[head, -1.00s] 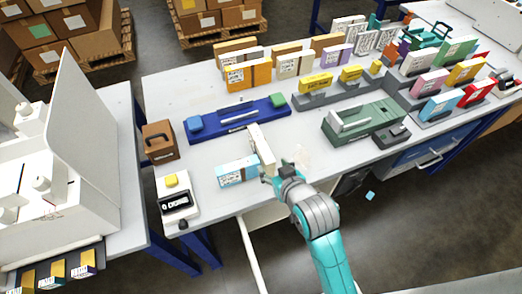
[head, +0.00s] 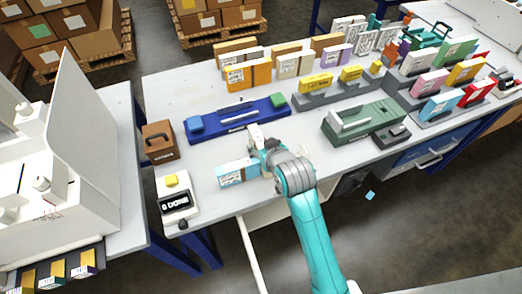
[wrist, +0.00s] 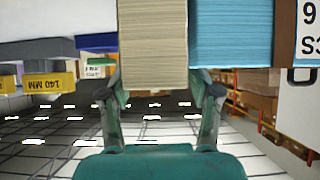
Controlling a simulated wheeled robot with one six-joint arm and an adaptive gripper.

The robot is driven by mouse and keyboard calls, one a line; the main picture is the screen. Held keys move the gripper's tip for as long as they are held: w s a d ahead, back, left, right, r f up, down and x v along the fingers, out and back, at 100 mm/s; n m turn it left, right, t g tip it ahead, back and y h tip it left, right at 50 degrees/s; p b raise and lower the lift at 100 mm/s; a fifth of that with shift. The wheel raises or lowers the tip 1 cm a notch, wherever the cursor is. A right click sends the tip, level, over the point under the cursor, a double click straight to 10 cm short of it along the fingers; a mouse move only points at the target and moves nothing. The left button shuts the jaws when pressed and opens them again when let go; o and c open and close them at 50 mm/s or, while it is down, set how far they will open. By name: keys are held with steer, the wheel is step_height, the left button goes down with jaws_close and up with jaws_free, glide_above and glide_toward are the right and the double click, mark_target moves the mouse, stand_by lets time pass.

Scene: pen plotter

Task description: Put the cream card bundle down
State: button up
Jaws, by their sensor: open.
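My gripper (head: 258,146) is over the front of the white table, beside the blue card bundle (head: 237,172). The cream card bundle (head: 255,132) is mostly hidden behind my gripper in the head view, with only a pale top part showing. In the wrist view the cream card bundle (wrist: 153,45) stands between and just beyond the fingertips of my gripper (wrist: 158,88). The fingers are spread, with a gap beside the bundle on the right. The blue card bundle (wrist: 231,35) is directly right of it there. Whether the cream bundle's base rests on the table is hidden.
Behind my gripper lies a blue tray (head: 240,119) with slots. A green fixture (head: 362,124) is to the right. A white device with a display (head: 175,203) and a brown box (head: 159,141) stand left. Bare table lies between the tray and green fixture.

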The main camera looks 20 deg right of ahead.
mark_target(259, 141)
steer(key=x, duration=0.4)
steer(key=shift+w+r, duration=0.1)
steer(key=shift+c, duration=0.2)
jaws_close()
